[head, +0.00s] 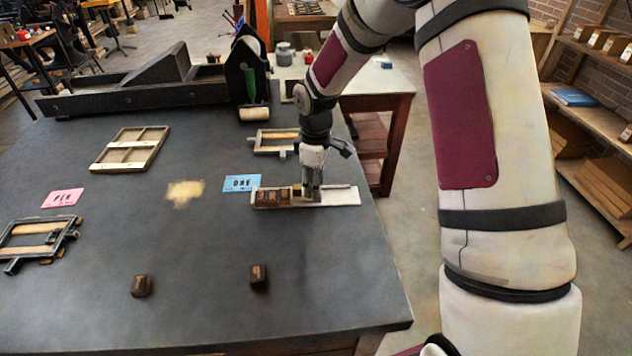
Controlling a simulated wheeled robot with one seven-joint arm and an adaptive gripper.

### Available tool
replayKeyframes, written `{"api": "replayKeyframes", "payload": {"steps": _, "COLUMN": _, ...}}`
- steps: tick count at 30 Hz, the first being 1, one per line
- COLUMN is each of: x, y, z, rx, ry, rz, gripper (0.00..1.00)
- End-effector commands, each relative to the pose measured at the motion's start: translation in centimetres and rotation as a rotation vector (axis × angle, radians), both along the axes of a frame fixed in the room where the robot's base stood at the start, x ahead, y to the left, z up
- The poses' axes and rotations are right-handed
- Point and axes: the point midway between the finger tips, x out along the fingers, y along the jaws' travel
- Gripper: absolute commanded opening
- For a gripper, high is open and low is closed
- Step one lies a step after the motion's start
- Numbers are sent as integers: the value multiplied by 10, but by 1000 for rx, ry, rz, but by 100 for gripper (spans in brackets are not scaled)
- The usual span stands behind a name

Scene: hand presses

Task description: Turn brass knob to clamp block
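A pale shallow tray (342,198) lies on the dark table, just right of the blue card. Several dark brown letter blocks (272,197) sit in a row at its left end. A small brass-coloured part (297,191) shows at the right end of the row, partly hidden by my gripper; I cannot make out whether it is the knob. My gripper (311,196) points down into the tray, just right of the blocks and against or very near the brass-coloured part. The fingers are too small and dark to tell whether they are open or shut, or touching anything.
Two loose brown blocks (141,286) (259,275) lie at the front. A blue card (242,183), a pink card (62,198), wooden frames (130,149) and a tan patch (184,193) lie around. A dark press (150,85) stands at the back. The middle front is clear.

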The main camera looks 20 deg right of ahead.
Motion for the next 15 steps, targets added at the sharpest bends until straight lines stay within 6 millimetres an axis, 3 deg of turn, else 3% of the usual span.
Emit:
{"api": "replayKeyframes", "payload": {"steps": 1, "x": 0, "y": 0, "z": 0, "rx": 0, "ry": 0, "rz": 0, "gripper": 28}}
{"api": "replayKeyframes", "payload": {"steps": 5, "x": 0, "y": 0, "z": 0, "rx": 0, "ry": 0, "rz": 0, "gripper": 0}}
{"api": "replayKeyframes", "payload": {"steps": 15, "x": 1, "y": 0, "z": 0, "rx": -1, "ry": 0, "rz": -90, "gripper": 0}}
